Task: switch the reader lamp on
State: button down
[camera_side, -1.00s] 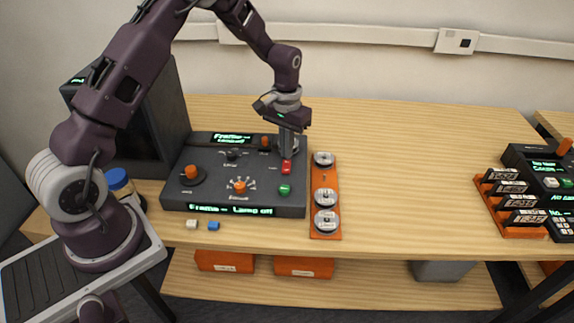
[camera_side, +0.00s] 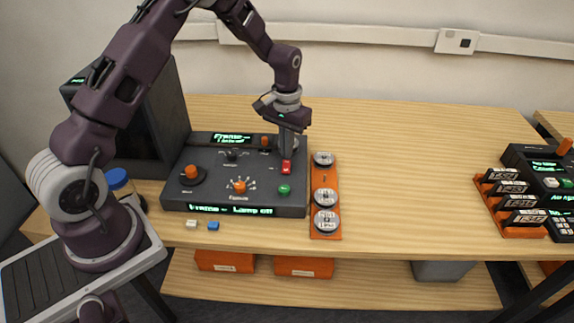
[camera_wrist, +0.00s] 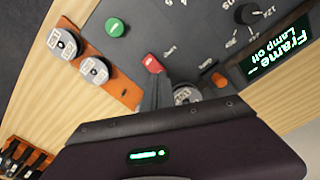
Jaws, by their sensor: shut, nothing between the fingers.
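The dark reader control panel (camera_side: 212,179) stands on the table. Its front display (camera_side: 231,210) reads "Lamp off", and "Lamp off" also shows on a display in the wrist view (camera_wrist: 277,50). A red switch (camera_side: 286,167) sits at the panel's right side; it also shows in the wrist view (camera_wrist: 153,64). My gripper (camera_side: 287,156) is shut and empty, pointing down with its fingertips right at the red switch. In the wrist view the fingers end beside the red switch; I cannot tell whether they touch it.
The panel also bears a green button (camera_side: 284,189) and orange knobs (camera_side: 191,172). An orange tray (camera_side: 326,234) with 3 film reels lies just right of it. A black monitor (camera_side: 160,120) stands behind left. The table's middle right is clear.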

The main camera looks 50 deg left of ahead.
jog(key=shift+f, duration=1.1)
dwell(0.5)
jog(key=shift+r, duration=3.55)
jog(key=shift+r, duration=0.15)
notch_tip(320, 180, up, 8)
jog(key=t, duration=0.1)
send_over(287, 162)
jog(key=s+d, duration=0.2)
jog(key=s, duration=0.1)
jog(key=s+d+r+m+t, duration=0.15)
jog(key=s+d+r, duration=0.25)
jog(key=s+r, duration=0.5)
jog(key=s+d+r+t, duration=0.1)
jog(key=s, duration=0.8)
jog(key=s+d+r+m+t, duration=0.1)
jog(key=s+d+t, duration=0.1)
jog(key=s, duration=0.6)
jog(key=shift+s, duration=0.4)
